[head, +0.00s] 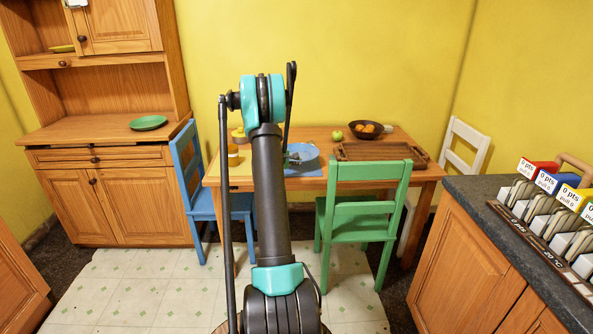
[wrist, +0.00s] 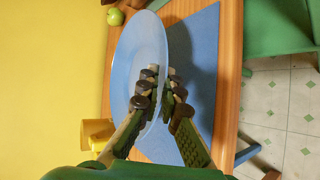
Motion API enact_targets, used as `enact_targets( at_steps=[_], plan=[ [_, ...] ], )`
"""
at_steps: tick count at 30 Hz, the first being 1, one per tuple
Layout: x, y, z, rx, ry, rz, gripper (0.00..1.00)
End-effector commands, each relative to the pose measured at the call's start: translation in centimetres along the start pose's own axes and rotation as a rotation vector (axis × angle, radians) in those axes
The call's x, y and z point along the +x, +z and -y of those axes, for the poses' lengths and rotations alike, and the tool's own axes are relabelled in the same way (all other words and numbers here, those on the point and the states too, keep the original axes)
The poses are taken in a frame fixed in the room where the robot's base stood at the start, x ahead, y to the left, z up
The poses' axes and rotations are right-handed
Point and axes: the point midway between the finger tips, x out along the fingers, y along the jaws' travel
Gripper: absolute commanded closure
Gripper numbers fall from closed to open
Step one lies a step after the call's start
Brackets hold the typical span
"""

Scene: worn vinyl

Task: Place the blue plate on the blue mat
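The blue plate (head: 304,152) is over the table in the head view. It fills the upper middle of the wrist view (wrist: 135,55), seen tilted. My gripper (wrist: 160,88) is shut on the plate's rim, with one finger on each side. In the head view my gripper (head: 291,158) is partly hidden behind my arm. The blue mat (wrist: 205,50) lies flat on the table under and beside the plate, with a dark shadow on it. The mat also shows below the plate in the head view (head: 312,171). The plate appears raised above the mat.
A yellow cup (wrist: 97,133) is near the gripper. Blue (head: 186,160) and green (head: 350,215) chairs stand at the table.

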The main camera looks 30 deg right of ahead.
Motion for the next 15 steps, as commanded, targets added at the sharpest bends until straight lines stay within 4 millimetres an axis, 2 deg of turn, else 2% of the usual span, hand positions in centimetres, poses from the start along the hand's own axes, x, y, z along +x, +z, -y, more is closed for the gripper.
enact_targets(
  at_steps=[5, 12, 15],
  plan=[
    [0.4, -0.2, 0.8, 0.000, 0.001, 0.000, 1.00],
    [1.8, -0.8, 3.4, 0.000, 0.001, 0.000, 1.00],
    [1.9, -0.8, 3.7, 0.000, 0.001, 0.000, 1.00]
  ],
)
